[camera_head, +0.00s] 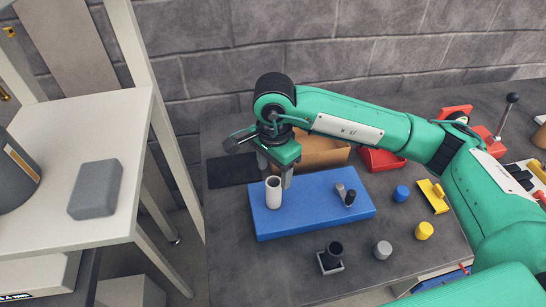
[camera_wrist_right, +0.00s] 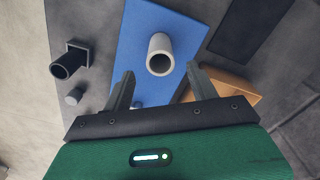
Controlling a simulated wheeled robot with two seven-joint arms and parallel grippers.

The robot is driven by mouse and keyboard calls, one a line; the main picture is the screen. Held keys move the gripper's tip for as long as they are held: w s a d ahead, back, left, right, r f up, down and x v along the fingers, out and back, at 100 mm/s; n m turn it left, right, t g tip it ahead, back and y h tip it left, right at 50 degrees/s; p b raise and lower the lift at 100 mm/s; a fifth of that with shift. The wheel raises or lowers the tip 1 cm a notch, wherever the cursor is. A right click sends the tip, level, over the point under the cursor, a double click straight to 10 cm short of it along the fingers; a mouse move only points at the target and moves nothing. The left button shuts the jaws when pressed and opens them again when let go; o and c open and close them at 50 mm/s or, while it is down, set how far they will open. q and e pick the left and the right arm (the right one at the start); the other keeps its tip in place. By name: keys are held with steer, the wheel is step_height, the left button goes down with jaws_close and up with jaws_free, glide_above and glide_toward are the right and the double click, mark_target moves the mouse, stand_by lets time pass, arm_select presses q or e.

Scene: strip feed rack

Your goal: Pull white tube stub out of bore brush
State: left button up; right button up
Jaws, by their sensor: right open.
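The white tube stub (camera_head: 273,193), a hollow white cylinder, stands upright on the left part of a blue block (camera_head: 315,218). In the right wrist view the tube (camera_wrist_right: 160,54) shows its dark open bore, just beyond and between my fingertips. My right gripper (camera_head: 276,176) is open and points down at the tube, with its fingers behind and around its upper end in the head view. I cannot tell whether they touch it. I cannot make out a bore brush for certain. A small grey and black piece (camera_head: 345,195) sits on the block's right. My left gripper is not in view.
A black tube in a square base (camera_head: 331,257) and a grey cylinder (camera_head: 383,250) stand in front of the block. A brown box (camera_head: 322,152) lies behind it, a dark mat (camera_head: 232,171) to the left. Blue and yellow pieces are on the right.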

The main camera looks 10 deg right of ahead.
mark_target(274, 194)
step_height(274, 194, down, 9)
steer(key=shift+r+p, duration=0.1)
steer(key=shift+p, duration=0.6)
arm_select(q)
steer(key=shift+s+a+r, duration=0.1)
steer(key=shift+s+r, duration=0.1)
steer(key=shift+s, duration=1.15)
arm_select(e)
steer(key=shift+f, duration=0.65)
jaws_close()
steer(key=c, duration=0.9)
jaws_free()
steer(key=shift+r, duration=0.1)
steer(key=shift+c, duration=0.7)
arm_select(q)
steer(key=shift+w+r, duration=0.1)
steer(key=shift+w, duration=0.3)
arm_select(e)
steer(key=shift+r, duration=0.15)
